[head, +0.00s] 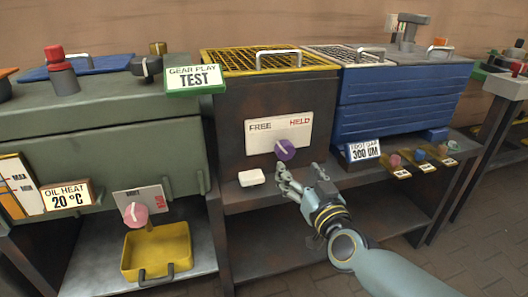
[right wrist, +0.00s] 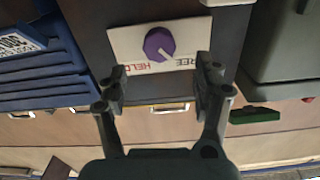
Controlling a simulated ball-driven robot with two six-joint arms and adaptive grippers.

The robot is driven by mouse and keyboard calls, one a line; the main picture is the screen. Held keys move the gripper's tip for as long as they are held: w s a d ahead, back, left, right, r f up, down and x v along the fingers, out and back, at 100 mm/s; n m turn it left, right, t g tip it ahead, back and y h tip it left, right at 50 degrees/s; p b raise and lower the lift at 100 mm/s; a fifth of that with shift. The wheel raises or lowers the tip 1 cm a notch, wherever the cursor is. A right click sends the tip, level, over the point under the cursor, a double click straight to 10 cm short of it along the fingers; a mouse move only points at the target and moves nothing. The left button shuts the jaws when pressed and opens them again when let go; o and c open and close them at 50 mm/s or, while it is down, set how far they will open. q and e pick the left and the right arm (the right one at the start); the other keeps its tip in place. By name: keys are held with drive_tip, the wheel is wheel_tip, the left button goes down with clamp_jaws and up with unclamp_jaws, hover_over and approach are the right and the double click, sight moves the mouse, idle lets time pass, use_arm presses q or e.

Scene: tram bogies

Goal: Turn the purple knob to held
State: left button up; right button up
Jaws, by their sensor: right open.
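The purple knob (head: 285,150) is on a white plate (head: 262,136) on the front of a dark cabinet. The plate reads FREE at left and HELD in red at right. The knob's white mark points up and left, toward the FREE side. In the right wrist view, which is upside down, the knob (right wrist: 159,43) is beyond the fingertips, its mark toward FREE. My right gripper (head: 286,180) is open and empty, just below and in front of the knob, apart from it; both fingers show in the right wrist view (right wrist: 162,82). My left gripper is not in view.
A white block (head: 252,178) is on the ledge left of my right gripper. A pink knob (head: 136,214) is above a yellow tray (head: 128,250) at lower left. Several small colored knobs are on the right ledge near the blue case (head: 400,95).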

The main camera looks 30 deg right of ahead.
sight(287, 155)
drive_tip(key=x, duration=0.3)
drive_tip(key=shift+w+d, duration=0.1)
drive_tip(key=b+x, duration=0.1)
drive_tip(key=x, duration=0.4)
drive_tip(key=shift+w+f+b, duration=0.1)
drive_tip(key=shift+w+b, duration=0.25)
drive_tip(key=shift+w+d, duration=0.15)
drive_tip(key=shift+w, duration=0.3)
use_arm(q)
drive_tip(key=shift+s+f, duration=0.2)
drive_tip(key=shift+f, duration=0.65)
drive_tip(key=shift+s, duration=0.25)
use_arm(e)
drive_tip(key=c, duration=1.2)
